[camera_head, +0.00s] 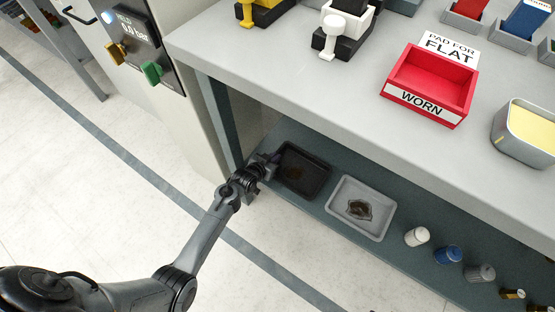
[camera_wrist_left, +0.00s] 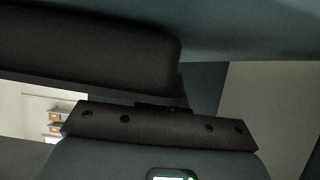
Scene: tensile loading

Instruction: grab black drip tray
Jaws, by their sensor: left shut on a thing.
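The black drip tray (camera_head: 304,171) lies on the lower shelf under the bench in the head view, with a brown stain inside. My left gripper (camera_head: 274,160) is at the tray's left edge, shut on its rim. In the left wrist view the dark tray wall (camera_wrist_left: 90,45) fills the upper left, close against the gripper (camera_wrist_left: 160,108). The fingertips are mostly hidden there. My right gripper is not in view.
A grey tray (camera_head: 373,229) with a dark stain sits right beside the black one on the lower shelf (camera_head: 420,205). Several small containers, including a white one (camera_head: 417,236), stand further right. The bench top (camera_head: 330,105) overhangs the shelf. A control panel (camera_head: 133,45) stands at left.

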